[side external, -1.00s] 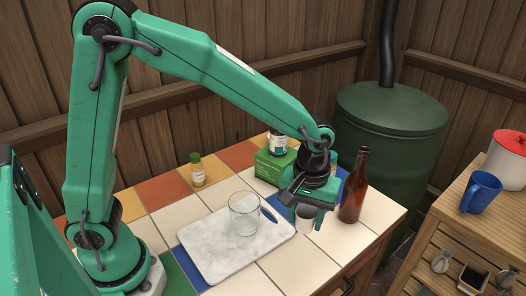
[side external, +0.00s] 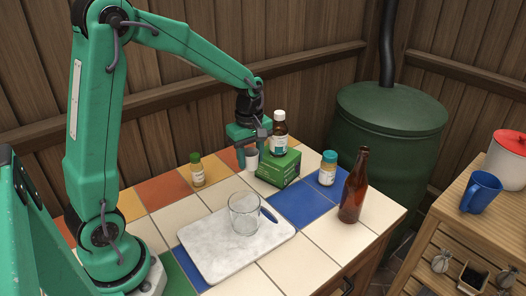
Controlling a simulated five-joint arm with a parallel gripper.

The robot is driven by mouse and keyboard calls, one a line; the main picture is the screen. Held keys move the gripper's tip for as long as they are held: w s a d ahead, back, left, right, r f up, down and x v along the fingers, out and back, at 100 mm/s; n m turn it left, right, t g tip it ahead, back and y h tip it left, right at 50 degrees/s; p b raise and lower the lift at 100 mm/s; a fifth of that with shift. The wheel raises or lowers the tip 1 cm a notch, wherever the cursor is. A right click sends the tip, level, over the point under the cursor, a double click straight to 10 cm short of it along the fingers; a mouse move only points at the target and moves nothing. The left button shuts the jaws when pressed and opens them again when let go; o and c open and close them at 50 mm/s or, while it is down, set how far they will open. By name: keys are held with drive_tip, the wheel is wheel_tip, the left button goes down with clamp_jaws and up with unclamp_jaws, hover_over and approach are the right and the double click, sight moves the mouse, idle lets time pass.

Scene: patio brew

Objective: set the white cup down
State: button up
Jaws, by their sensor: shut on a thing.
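The white cup (side external: 251,160) hangs upright below my gripper (side external: 250,146), at the back of the tiled table (side external: 322,238). My gripper is shut on it. The cup is just left of the green box (side external: 279,168) in the picture. It appears to be above the tiles, though the exact gap beneath it is hard to tell. Part of the cup is hidden by the gripper.
A brown bottle with a white cap (side external: 279,133) stands on or behind the green box. A small jar (side external: 197,170) is to the left, another jar (side external: 327,169) to the right. A clear glass (side external: 244,214) is on the marble board (side external: 205,247). A tall brown bottle (side external: 353,190) stands at right.

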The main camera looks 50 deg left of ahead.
drive_tip(key=shift+s+a+n, duration=0.15)
drive_tip(key=shift+a+n, duration=0.25)
drive_tip(key=shift+a, duration=0.4)
drive_tip(key=shift+a, duration=0.1)
hover_over(229, 174)
wheel_tip(229, 174, down, 7)
drive_tip(key=shift+f, duration=2)
drive_tip(key=shift+f, duration=0.1)
drive_tip(key=o, duration=0.9)
drive_tip(key=shift+o, duration=0.2)
